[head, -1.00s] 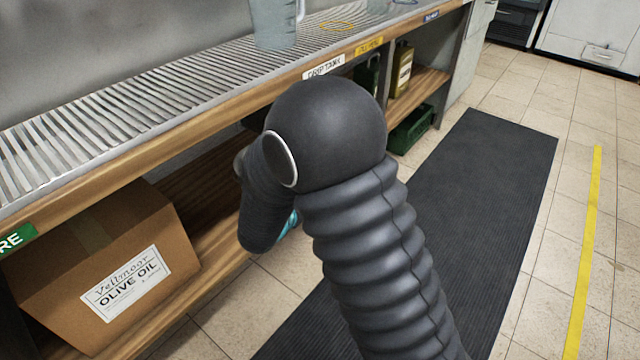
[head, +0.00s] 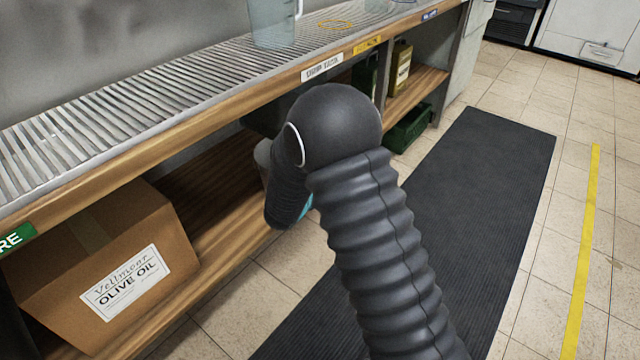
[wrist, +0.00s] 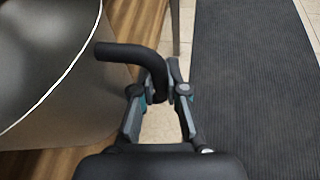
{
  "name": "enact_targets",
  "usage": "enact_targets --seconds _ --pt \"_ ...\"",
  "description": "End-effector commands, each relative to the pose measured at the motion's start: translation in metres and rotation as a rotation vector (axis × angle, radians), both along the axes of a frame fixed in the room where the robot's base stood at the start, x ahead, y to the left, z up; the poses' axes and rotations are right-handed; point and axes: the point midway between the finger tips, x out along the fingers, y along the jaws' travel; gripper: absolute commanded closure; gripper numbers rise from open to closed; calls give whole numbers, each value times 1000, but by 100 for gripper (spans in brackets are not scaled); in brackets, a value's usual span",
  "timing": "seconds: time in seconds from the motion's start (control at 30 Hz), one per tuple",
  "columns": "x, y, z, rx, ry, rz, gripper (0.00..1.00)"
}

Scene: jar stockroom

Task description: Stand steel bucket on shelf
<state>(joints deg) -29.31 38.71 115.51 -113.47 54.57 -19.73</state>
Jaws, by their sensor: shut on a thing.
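The steel bucket (wrist: 60,85) fills the left of the wrist view as a grey wall with a bright rim. A black handle (wrist: 125,52) sticks out beside it. My gripper (wrist: 158,92) is shut on this handle, with one finger on each side. In the head view only a small grey piece of the bucket (head: 262,153) shows; my arm hides the rest. The wooden lower shelf (head: 215,165) runs under the slatted counter, and its boards show beneath the bucket in the wrist view. I cannot tell whether the bucket touches the shelf.
An olive oil carton (head: 110,255) stands on the shelf at left. A clear jug (head: 270,22) stands on the slatted counter (head: 130,125) above. A bottle (head: 401,66) and a green crate (head: 408,128) are farther right. A dark mat (head: 480,190) covers the floor.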

Motion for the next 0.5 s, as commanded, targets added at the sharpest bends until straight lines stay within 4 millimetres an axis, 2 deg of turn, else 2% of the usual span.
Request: enact_targets --seconds 0.3,0.33,0.4,0.5 --pt "0 0 -3 1 -3 0 100" --pt "0 0 -2 0 0 0 80" --pt "0 0 -2 0 0 0 63" --pt "0 0 -2 0 0 0 62"
